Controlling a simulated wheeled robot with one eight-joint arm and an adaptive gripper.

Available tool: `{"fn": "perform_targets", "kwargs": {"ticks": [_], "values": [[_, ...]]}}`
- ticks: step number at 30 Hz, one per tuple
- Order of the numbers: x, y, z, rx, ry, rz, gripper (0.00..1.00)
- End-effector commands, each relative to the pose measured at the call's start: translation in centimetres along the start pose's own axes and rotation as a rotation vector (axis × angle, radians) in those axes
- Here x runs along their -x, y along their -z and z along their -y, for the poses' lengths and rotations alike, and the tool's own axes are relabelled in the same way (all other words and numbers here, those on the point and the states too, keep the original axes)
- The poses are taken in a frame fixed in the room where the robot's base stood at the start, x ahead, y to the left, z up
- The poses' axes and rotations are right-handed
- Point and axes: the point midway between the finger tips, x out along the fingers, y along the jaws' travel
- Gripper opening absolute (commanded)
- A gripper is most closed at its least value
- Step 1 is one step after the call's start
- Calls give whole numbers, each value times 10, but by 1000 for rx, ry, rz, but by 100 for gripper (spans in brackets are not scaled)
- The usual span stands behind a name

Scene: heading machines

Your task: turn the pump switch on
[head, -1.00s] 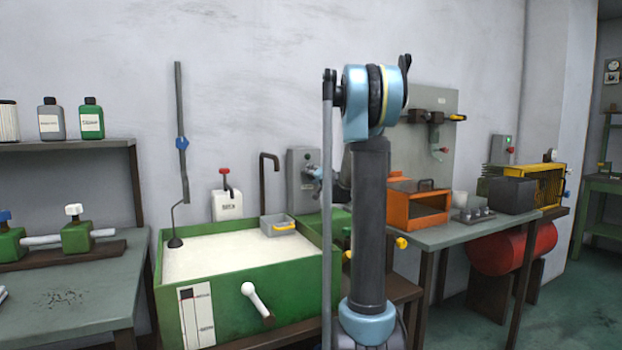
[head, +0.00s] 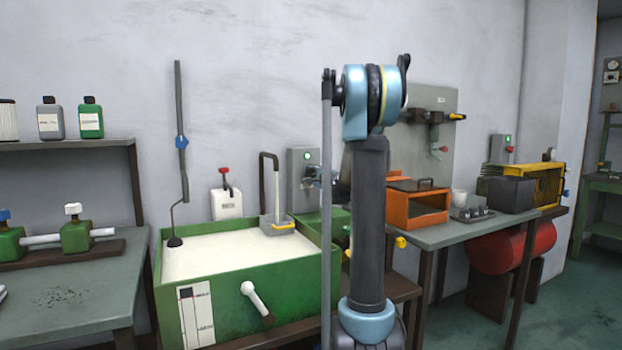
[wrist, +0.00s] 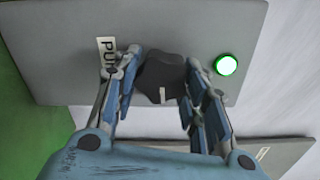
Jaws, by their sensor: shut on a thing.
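The pump switch is a grey wall box (head: 298,162) behind the right part of the green tank. Its green lamp (wrist: 226,65) is lit, and a partly hidden label (wrist: 106,56) starting "PU" shows in the wrist view. My gripper (wrist: 163,68) is shut on the black rotary knob (wrist: 163,82) of the switch, one finger on each side. The knob has a pale pointer mark. In the head view my gripper (head: 318,177) is at the box, and the knob is largely hidden behind it.
The green tank (head: 225,307) holds pale liquid. A bent pipe (head: 264,175) sends a whitish stream into a small grey basin (head: 268,228). An orange box (head: 406,222) stands on the bench to the right.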

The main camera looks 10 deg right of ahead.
Motion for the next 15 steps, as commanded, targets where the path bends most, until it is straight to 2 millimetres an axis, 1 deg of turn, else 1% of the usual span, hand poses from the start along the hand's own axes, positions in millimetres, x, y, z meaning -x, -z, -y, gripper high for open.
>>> {"fn": "perform_targets", "kwargs": {"ticks": [6,15], "values": [[2,2,-2,-99,0,-5,16],[2,2,-2,-154,0,-5,16]]}}
